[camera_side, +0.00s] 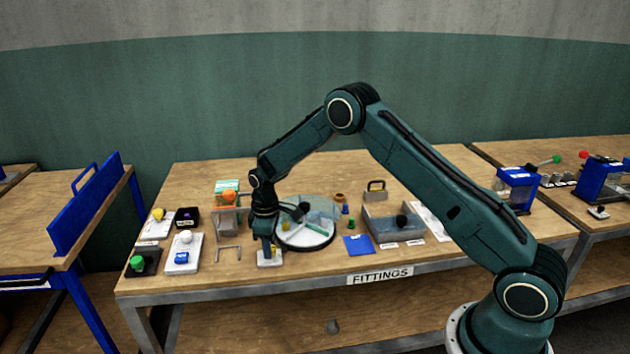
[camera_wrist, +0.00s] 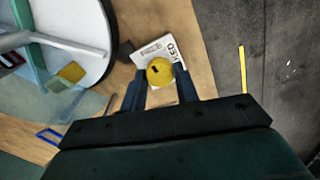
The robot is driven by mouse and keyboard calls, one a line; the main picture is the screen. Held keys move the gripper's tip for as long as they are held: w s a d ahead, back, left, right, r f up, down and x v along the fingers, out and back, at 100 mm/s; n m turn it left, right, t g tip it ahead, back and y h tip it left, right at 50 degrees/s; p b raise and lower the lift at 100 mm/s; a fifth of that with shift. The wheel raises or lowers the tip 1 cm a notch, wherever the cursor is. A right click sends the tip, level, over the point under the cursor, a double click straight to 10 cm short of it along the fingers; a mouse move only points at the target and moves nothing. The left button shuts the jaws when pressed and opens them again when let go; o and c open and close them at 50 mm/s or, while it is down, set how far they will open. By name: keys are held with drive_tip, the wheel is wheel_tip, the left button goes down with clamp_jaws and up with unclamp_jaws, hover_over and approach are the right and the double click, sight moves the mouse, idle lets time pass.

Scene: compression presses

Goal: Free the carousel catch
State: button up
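The carousel (camera_side: 305,236) is a round white turntable with a dark rim and a clear cover; its edge also shows in the wrist view (camera_wrist: 90,72). Beside it is the catch, a yellow round knob (camera_wrist: 160,71) with a dark mark, on a small white labelled plate (camera_wrist: 157,47). The plate also shows in the side view (camera_side: 270,258), near the table's front edge. My gripper (camera_wrist: 160,78) points down over the plate, its two fingers on either side of the knob. I cannot tell whether they press on it.
Left of my gripper are a wire stand (camera_side: 228,247), a clear bin with an orange ball (camera_side: 229,197) and several button boxes. Right of the carousel are a blue square (camera_side: 358,245) and a grey tray (camera_side: 392,228). The bench's front edge is close to the catch.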

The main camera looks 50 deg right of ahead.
drive_tip(key=o, duration=0.4)
drive_tip(key=shift+r, duration=0.15)
wheel_tip(320, 180, up, 14)
drive_tip(key=shift+f, duration=0.2)
idle(0.4)
drive_tip(key=shift+r, duration=0.1)
